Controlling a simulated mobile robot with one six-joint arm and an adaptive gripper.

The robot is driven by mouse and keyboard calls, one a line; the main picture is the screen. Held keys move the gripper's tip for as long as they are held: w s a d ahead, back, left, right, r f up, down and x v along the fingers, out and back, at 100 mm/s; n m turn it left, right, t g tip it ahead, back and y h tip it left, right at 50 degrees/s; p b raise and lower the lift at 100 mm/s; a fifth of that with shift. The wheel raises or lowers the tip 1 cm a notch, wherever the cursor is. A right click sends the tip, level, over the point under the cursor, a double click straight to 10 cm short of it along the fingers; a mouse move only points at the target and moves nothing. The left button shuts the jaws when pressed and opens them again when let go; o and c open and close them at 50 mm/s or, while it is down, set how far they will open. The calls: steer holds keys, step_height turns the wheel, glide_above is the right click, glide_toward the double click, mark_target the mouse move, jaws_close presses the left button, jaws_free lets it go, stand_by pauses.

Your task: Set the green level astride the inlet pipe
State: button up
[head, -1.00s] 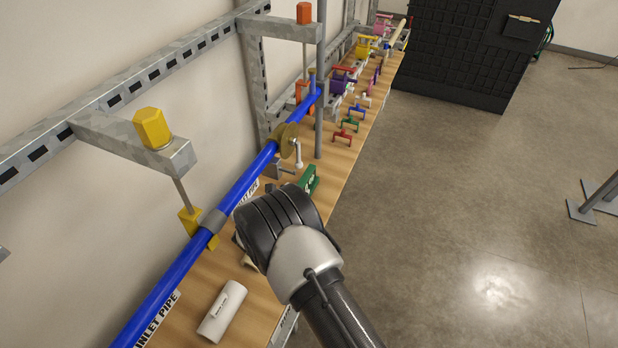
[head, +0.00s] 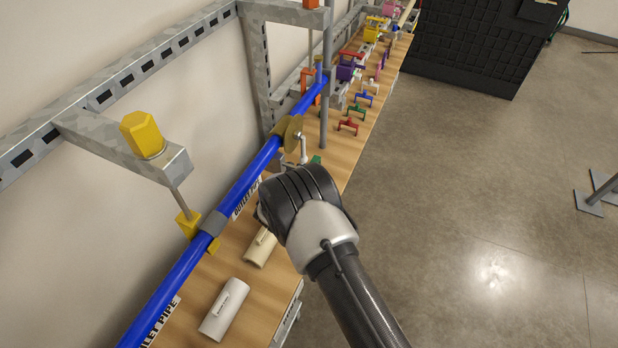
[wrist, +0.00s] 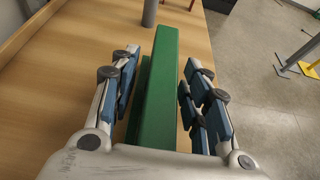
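The inlet pipe (head: 170,283) is the near part of a long blue pipe at the left of the head view, with its label partly in view below it. The green level (wrist: 158,95) is a long green bar over the wooden bench in the wrist view. Only a small green bit of it (head: 316,160) shows past my gripper in the head view. My gripper (wrist: 160,88) has its fingers on either side of the level, with narrow gaps showing, so it looks open around it. The level's underside is hidden.
The pipe continues as the outlet pipe (head: 247,182) past a grey coupling (head: 213,222). A yellow-capped clamp (head: 143,135) overhangs it. A white sleeve (head: 224,309) and a cream sleeve (head: 260,247) lie on the bench (head: 275,290). A grey post (head: 327,90) stands beyond my gripper.

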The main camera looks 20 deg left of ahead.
jaws_close()
stand_by(0.3)
steer(key=shift+r, duration=0.15)
steer(key=shift+r, duration=0.25)
steer(key=s+d+p, duration=0.2)
steer(key=s+d, duration=0.2)
steer(key=d, duration=0.4)
steer(key=s+d+p, duration=0.2)
steer(key=s+d, duration=0.2)
steer(key=d, duration=0.4)
steer(key=shift+r+p, duration=0.35)
steer(key=shift+p, duration=0.05)
